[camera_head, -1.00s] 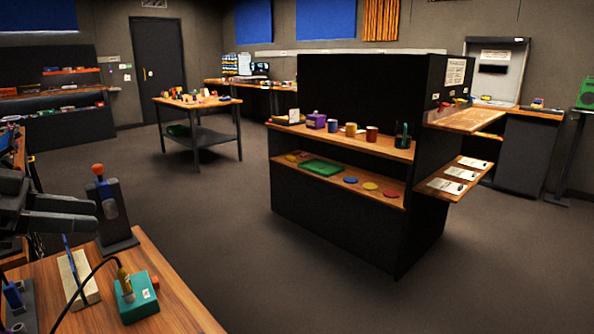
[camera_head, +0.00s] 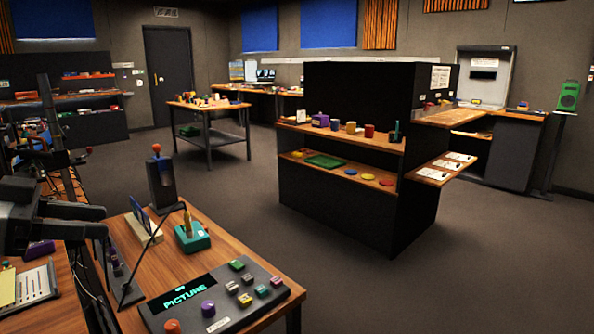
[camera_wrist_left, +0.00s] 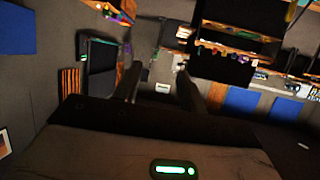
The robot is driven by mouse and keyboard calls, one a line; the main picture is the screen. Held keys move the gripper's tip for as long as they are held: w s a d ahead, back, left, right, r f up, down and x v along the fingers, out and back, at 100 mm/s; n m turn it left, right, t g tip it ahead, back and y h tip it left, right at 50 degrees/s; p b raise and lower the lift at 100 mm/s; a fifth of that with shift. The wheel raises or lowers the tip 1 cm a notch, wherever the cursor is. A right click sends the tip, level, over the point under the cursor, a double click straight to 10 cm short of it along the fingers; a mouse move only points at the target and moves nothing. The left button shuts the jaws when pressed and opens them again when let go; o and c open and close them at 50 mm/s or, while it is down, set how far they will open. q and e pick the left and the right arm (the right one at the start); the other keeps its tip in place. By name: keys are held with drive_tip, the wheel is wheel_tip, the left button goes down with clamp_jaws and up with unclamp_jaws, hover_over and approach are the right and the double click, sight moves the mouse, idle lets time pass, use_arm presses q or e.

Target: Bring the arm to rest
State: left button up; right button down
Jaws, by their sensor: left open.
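My left gripper (camera_head: 100,221) reaches in from the left edge of the head view, above the left end of the wooden desk (camera_head: 160,262). Its two dark fingers also show in the left wrist view (camera_wrist_left: 158,84), apart with nothing between them. A black control panel (camera_head: 225,318) with coloured knobs and buttons lies on the desk, to the right of and below the gripper in the picture. Its small screen (camera_head: 190,291) reads "PICTURE". The gripper does not visibly touch the panel. My right gripper is not in view.
A black joystick stand (camera_head: 161,188) with a red ball and a teal box (camera_head: 192,240) stand at the back of the desk. Papers (camera_head: 30,285) lie at the left. A black shelf unit (camera_head: 340,215) stands beyond open floor.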

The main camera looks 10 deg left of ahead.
use_arm(q)
drive_tip(key=w+d+f+n+t+p, duration=0.1)
drive_tip(key=d+f, duration=0.5)
drive_tip(key=f, duration=0.4)
drive_tip(key=w+d+f+n+t+p, duration=0.1)
drive_tip(key=w+d+f+t, duration=0.1)
drive_tip(key=d+f, duration=0.65)
drive_tip(key=s+d+f+n+g+y, duration=0.1)
drive_tip(key=s+d+f+n+y, duration=0.1)
drive_tip(key=s+f, duration=0.4)
drive_tip(key=s+d+f+n+y, duration=0.3)
drive_tip(key=s+f, duration=0.3)
drive_tip(key=f, duration=0.4)
drive_tip(key=shift+d+f+g+y+p, duration=0.15)
drive_tip(key=shift+f+g+y+p, duration=0.2)
drive_tip(key=shift+y, duration=0.45)
drive_tip(key=shift+r+n, duration=0.1)
drive_tip(key=shift+n, duration=0.2)
